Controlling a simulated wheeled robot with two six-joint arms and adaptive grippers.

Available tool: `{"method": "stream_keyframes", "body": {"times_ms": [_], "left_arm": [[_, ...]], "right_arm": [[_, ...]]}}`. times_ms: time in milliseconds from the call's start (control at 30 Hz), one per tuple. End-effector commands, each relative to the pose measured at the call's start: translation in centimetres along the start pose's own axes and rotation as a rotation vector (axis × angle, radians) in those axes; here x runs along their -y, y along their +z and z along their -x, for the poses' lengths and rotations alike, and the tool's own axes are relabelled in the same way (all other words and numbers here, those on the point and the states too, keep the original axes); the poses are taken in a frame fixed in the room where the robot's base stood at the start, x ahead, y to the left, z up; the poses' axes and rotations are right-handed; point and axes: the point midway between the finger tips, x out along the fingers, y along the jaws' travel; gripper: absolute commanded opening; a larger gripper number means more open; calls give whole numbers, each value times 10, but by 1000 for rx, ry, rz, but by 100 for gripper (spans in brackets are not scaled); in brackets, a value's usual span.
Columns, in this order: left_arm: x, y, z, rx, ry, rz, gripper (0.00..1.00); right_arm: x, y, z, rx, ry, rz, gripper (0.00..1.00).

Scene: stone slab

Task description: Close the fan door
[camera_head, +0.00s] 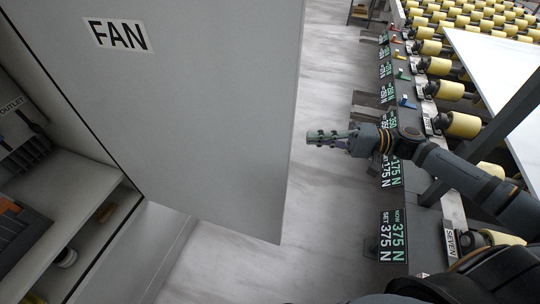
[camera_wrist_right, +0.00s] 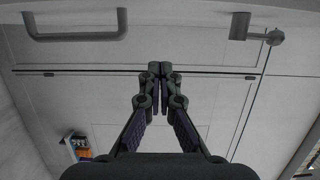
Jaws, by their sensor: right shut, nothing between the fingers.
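The fan door (camera_head: 205,110) is a large grey panel with a black-on-white FAN label. In the head view it stands swung open, with the cabinet interior showing to its left. My right gripper (camera_head: 312,138) is just right of the door's free edge, apart from it in the picture; I cannot tell the depth gap. Its fingers are together and empty. In the right wrist view the shut fingertips (camera_wrist_right: 160,72) point at pale panels with a bar handle (camera_wrist_right: 75,36) at upper left and a latch-like fitting (camera_wrist_right: 256,34) at upper right. My left gripper is not in view.
The open cabinet holds shelves (camera_head: 70,195), an outlet label and a dark orange-trimmed box (camera_head: 18,230). On the right stands a conveyor with yellow rollers (camera_head: 462,124), number displays (camera_head: 392,235) and a white slab (camera_head: 500,70). Grey floor (camera_head: 320,220) is clear between.

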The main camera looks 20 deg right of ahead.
Motion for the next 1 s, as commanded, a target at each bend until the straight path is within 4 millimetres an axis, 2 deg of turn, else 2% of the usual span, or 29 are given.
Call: {"method": "stream_keyframes", "body": {"times_ms": [133, 233, 367, 733, 800, 1000], "left_arm": [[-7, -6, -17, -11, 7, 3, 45], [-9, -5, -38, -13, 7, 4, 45], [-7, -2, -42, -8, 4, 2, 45], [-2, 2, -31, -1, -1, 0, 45], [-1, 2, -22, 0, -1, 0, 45], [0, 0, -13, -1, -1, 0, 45]], "right_arm": [[-6, 0, -11, 2, -3, 4, 0], [-9, 0, -27, 0, -6, 9, 0], [-3, -1, -48, -2, -11, 7, 0], [3, -1, -101, -3, -9, 0, 0], [4, 11, -103, -2, 2, -4, 0], [1, 33, -108, -3, 2, -1, 0]]}}
